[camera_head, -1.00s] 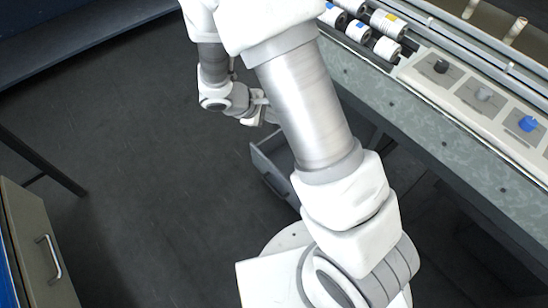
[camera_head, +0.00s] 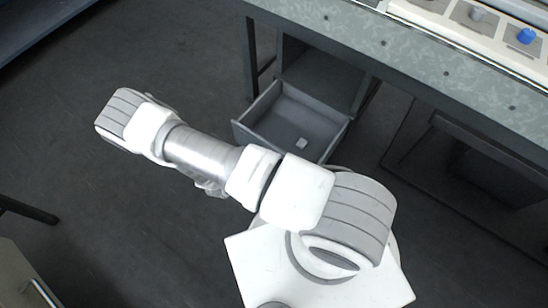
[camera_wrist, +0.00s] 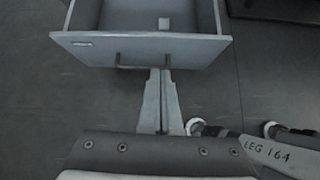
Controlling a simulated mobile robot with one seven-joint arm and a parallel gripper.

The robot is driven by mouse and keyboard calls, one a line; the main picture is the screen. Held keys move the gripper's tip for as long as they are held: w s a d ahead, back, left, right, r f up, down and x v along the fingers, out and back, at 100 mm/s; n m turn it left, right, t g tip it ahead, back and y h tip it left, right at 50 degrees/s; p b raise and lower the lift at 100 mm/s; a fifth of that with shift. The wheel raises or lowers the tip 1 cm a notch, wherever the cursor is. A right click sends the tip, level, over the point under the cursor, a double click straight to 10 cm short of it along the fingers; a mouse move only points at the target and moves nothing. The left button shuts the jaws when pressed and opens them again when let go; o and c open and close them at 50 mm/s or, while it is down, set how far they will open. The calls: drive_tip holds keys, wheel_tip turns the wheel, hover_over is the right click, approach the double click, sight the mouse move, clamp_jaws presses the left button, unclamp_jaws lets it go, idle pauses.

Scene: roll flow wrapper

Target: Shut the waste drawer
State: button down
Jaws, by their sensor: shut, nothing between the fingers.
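The waste drawer (camera_head: 272,126) is grey and stands pulled out from the cabinet under the counter in the head view, with a small pale block (camera_head: 301,143) lying inside. In the wrist view the drawer's front panel (camera_wrist: 90,46) faces me, with a dark bar handle (camera_wrist: 118,60) across it and the pale block (camera_wrist: 164,23) behind. My gripper (camera_wrist: 160,72) is shut and empty, its fingertips at or just below the handle. I cannot tell if they touch it. In the head view my arm hides the gripper.
The counter (camera_head: 420,62) runs above the drawer, with a control panel holding a blue knob (camera_head: 526,36) on top. Another drawer unit (camera_head: 18,280) stands at the lower left. The dark floor (camera_head: 110,210) between is open.

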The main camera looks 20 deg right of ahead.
drive_tip(key=shift+n, duration=0.3)
drive_tip(key=b+x, duration=0.1)
drive_tip(key=x, duration=0.3)
drive_tip(key=b+x, duration=0.2)
drive_tip(key=x, duration=0.3)
drive_tip(key=b+x, duration=0.2)
drive_tip(key=x, duration=0.2)
drive_tip(key=shift+s+d+f, duration=0.15)
drive_tip(key=shift+d+f, duration=0.05)
drive_tip(key=shift+d, duration=0.4)
drive_tip(key=shift+w+d+r, duration=0.1)
drive_tip(key=shift+w+d, duration=0.1)
drive_tip(key=shift+d, duration=0.1)
drive_tip(key=shift+w+d, duration=0.1)
